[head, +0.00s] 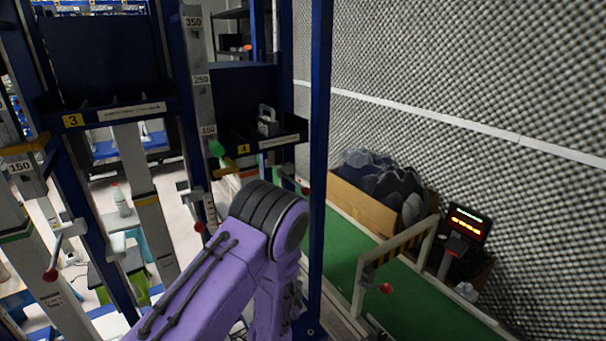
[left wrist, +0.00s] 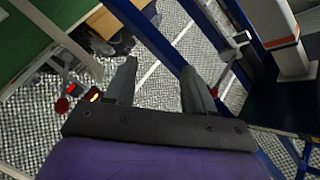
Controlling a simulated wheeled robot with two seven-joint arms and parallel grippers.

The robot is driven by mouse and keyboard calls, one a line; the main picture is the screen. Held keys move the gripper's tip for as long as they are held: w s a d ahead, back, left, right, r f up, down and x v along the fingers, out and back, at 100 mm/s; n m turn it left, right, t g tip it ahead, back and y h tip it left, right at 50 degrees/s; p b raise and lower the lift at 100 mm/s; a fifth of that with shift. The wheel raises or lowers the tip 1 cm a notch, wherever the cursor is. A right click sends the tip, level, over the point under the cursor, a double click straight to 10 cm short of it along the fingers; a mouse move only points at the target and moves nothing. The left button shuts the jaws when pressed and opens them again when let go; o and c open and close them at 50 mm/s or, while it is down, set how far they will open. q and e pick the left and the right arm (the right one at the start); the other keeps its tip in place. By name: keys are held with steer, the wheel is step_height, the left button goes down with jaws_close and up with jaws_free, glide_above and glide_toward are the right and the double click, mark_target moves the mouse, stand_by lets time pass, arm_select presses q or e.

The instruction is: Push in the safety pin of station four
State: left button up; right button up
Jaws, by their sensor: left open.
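Station four carries a yellow "4" label (head: 243,149) on a dark shelf, with a grey padlock-shaped weight (head: 268,120) on it. Beside it, a post marked 150 has a green knob (head: 217,148). Lower on this post is a lever with a red ball (head: 199,228); another red ball (head: 305,191) shows by the blue upright. I cannot tell which part is the safety pin. My left gripper (left wrist: 159,64) is open and empty in the left wrist view; a handle (left wrist: 238,40) is right of its fingers. In the head view my purple arm hides the gripper. My right gripper is out of view.
A blue upright (head: 319,150) stands right of my arm. Station three (head: 72,121) is at left.

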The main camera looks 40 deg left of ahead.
mark_target(290, 180)
arm_select(q)
steer(key=w+a+r+m+t+y+p, duration=0.1)
steer(key=w+r+m+t, duration=0.15)
steer(key=r, duration=0.55)
steer(key=w+a+r+m+t+y+p, duration=0.1)
steer(key=w+r+m, duration=0.1)
steer(key=w+r, duration=0.35)
steer(key=p+x, duration=0.1)
steer(key=x, duration=0.2)
steer(key=r+p+x, duration=0.1)
steer(key=x, duration=0.2)
steer(key=r+p+x, duration=0.1)
steer(key=x, duration=0.2)
steer(key=shift+s+a, duration=0.15)
steer(key=shift+a, duration=0.1)
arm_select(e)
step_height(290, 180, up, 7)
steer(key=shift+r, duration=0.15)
arm_select(q)
steer(key=shift+c, duration=0.3)
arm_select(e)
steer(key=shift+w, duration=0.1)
